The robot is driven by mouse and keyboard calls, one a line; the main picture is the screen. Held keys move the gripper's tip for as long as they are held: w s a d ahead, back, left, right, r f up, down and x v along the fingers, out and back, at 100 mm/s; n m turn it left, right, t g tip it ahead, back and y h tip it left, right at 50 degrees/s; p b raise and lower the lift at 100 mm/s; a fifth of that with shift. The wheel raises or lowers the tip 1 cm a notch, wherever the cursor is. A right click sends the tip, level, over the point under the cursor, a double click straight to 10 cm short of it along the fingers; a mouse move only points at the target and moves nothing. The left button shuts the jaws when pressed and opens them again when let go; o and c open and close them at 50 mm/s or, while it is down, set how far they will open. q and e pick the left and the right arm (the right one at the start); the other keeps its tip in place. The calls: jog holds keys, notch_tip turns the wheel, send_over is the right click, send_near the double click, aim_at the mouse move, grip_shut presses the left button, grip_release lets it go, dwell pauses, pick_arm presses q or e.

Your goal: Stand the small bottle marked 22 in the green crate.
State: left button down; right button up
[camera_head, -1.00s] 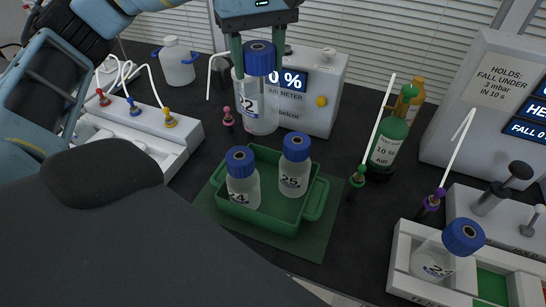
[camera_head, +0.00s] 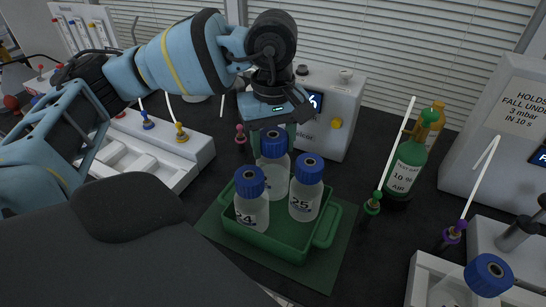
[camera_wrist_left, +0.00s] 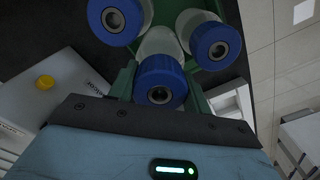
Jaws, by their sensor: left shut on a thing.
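My left gripper (camera_head: 273,138) is shut on a small clear bottle with a blue cap (camera_head: 273,146), held upright in the far part of the green crate (camera_head: 262,241). Its number is not readable now. Its base is hidden behind the front bottles, so I cannot tell whether it touches the crate floor. Bottle 24 (camera_head: 252,212) and bottle 25 (camera_head: 305,199) stand in the crate in front of it. The left wrist view shows the held bottle's cap (camera_wrist_left: 160,80) between my fingers, close to the two other caps. My right gripper is not in view.
The crate stands on a green mat (camera_head: 328,262). A grey-white meter box (camera_head: 338,100) is behind it. A green gas bottle (camera_head: 405,168) and a green-based tube (camera_head: 373,206) stand to the right. A white valve block (camera_head: 182,160) is left, and another blue-capped bottle (camera_head: 488,274) is lower right.

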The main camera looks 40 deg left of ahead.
aim_at(273, 160)
pick_arm(q)
notch_tip(273, 160, down, 4)
jog(key=shift+f, duration=0.1)
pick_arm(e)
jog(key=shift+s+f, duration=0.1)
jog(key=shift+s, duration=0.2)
pick_arm(q)
jog(key=shift+f, duration=0.2)
jog(key=c, duration=0.7)
grip_release()
jog(key=shift+o, duration=0.2)
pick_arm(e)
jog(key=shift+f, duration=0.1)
